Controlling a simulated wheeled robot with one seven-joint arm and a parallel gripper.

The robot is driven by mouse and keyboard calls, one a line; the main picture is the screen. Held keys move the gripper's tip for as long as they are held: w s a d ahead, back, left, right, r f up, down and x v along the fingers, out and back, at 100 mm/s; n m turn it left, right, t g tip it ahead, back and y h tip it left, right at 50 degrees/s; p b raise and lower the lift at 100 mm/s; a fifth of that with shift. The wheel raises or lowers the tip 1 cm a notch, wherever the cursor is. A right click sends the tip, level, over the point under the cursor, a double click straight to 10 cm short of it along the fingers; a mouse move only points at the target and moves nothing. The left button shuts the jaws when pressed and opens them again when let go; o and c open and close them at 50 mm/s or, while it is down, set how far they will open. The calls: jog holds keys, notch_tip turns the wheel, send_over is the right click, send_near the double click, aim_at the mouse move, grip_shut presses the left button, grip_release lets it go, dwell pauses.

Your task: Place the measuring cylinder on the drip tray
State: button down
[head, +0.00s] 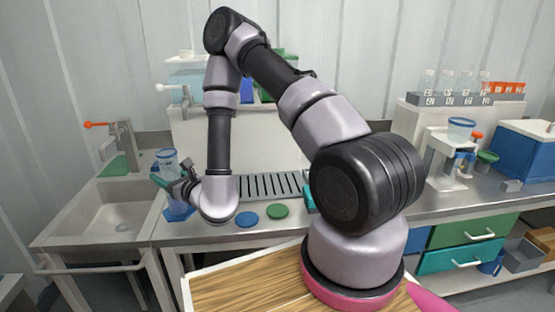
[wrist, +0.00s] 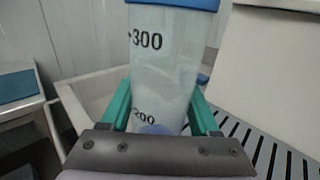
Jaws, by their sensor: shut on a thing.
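The measuring cylinder (head: 168,163) is clear with a blue rim and a blue foot, and looks close to upright in the head view. In the wrist view the cylinder (wrist: 163,60) shows marks 300 and 200. My gripper (wrist: 160,112) is shut on it, with a green finger on each side. In the head view my gripper (head: 160,180) is at the counter's left end, beside the sink. The drip tray (head: 268,187), a dark slotted grate, lies to the right of the cylinder, partly hidden by my arm. It also shows in the wrist view (wrist: 262,146).
A sink (head: 115,215) with an orange-handled tap (head: 97,125) is at left. A blue disc (head: 247,219) and a green disc (head: 278,211) lie in front of the tray. A white stand with a blue-rimmed vessel (head: 461,130) is at right.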

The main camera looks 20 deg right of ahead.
jog(key=w+d+f, duration=0.1)
jog(key=w+d, duration=0.1)
jog(key=d, duration=1)
jog(key=w+d+f, duration=0.1)
jog(key=w+d, duration=0.2)
jog(key=d, duration=1)
jog(key=w+d+f, duration=0.1)
jog(key=w+d, duration=0.1)
jog(key=d, duration=1.1)
jog(key=shift+w+f, duration=0.15)
jog(key=shift+f, duration=0.2)
jog(key=shift+c, duration=0.6)
grip_release()
jog(key=v, duration=1.2)
